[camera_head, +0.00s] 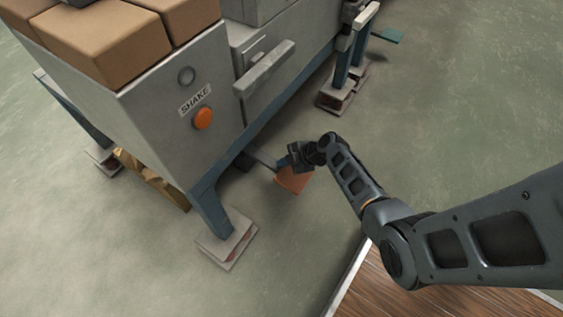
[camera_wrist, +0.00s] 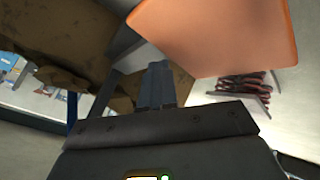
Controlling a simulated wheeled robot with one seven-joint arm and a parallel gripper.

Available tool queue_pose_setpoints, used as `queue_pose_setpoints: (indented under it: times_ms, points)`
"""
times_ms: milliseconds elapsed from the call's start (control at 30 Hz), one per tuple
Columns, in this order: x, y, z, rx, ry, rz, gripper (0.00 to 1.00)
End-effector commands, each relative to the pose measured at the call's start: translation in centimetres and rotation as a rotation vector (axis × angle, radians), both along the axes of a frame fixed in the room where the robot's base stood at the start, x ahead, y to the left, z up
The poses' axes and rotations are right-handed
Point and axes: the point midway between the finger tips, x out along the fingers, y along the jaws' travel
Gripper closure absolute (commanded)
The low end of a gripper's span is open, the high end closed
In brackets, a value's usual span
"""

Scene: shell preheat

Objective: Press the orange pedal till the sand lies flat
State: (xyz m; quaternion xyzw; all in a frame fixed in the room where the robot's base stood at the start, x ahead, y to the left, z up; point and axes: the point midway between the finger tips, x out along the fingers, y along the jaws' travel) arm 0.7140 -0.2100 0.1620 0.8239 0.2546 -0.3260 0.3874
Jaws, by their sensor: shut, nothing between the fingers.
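The orange pedal (camera_head: 293,181) is low over the floor beside the grey machine, on a bar from under it. In the wrist view the pedal (camera_wrist: 222,38) is a large flat orange plate at the top, close to the fingers. My gripper (camera_head: 284,162) is at the pedal's far edge in the head view. Its fingers (camera_wrist: 157,82) are together and hold nothing. I cannot tell whether they touch the pedal. I do not see any sand surface in either view.
The grey machine (camera_head: 165,120) has an orange button (camera_head: 203,118) under a SHAKE label, and brown blocks (camera_head: 105,45) on top. Its blue legs stand on foot plates (camera_head: 226,240). A teal pedal (camera_head: 387,35) is farther back. The floor right of the machine is open.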

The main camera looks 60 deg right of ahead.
Motion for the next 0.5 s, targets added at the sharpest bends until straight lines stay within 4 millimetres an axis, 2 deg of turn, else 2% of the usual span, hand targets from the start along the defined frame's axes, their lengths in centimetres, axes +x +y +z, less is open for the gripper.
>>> queue_pose_setpoints:
  times_ms: [500]
  points:
    - [-0.15, -0.01, -0.71, 0.000, 0.002, -0.002, 1.00]
